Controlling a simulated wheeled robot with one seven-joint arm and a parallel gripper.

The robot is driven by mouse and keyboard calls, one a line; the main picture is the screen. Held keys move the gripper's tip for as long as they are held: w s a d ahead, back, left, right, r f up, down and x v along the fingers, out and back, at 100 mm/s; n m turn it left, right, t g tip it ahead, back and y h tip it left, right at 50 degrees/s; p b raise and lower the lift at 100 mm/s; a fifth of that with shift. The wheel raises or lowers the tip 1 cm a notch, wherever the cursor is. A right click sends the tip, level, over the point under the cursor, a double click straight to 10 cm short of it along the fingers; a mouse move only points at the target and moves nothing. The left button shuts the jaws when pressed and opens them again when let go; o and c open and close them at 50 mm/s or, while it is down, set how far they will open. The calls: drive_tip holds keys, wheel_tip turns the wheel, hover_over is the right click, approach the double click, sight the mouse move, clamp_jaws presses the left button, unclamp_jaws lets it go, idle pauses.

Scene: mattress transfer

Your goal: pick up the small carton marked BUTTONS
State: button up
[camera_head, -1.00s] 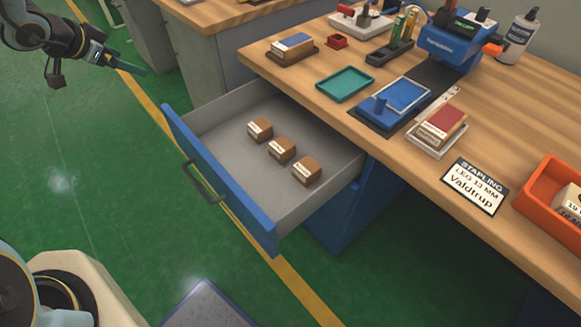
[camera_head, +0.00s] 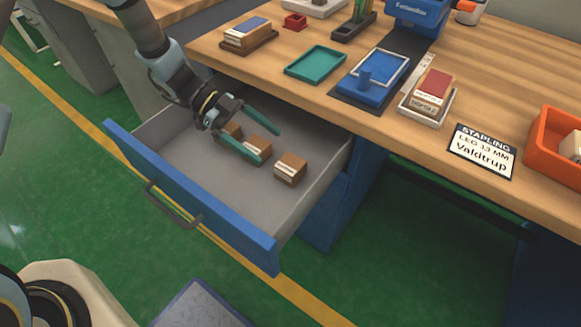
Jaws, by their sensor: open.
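Three small brown cartons with white labels sit in a row in the open drawer (camera_head: 190,160). The left carton (camera_head: 233,130) is partly hidden by my gripper. The middle carton (camera_head: 259,146) is just by the fingers, and the right carton (camera_head: 290,170) stands clear of them. The label print is too small to read, so I cannot tell which is marked BUTTONS. My gripper (camera_head: 270,145) is open above the drawer, its two green fingers spread on either side of the middle carton. I cannot tell how high the fingertips are above it.
The blue drawer front (camera_head: 190,200) and its side walls surround the cartons. The wooden worktop (camera_head: 500,90) overhangs the drawer's back right. On it are a teal tray (camera_head: 316,64), a blue fixture (camera_head: 372,78), a card stack in a tray (camera_head: 431,92) and an orange bin (camera_head: 552,140).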

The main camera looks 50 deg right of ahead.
sight(289, 163)
drive_tip(key=shift+p+x, duration=0.4)
drive_tip(key=shift+x, duration=2.65)
drive_tip(key=shift+a, duration=0.15)
drive_tip(key=shift+c, duration=0.2)
drive_tip(key=c, duration=1.4)
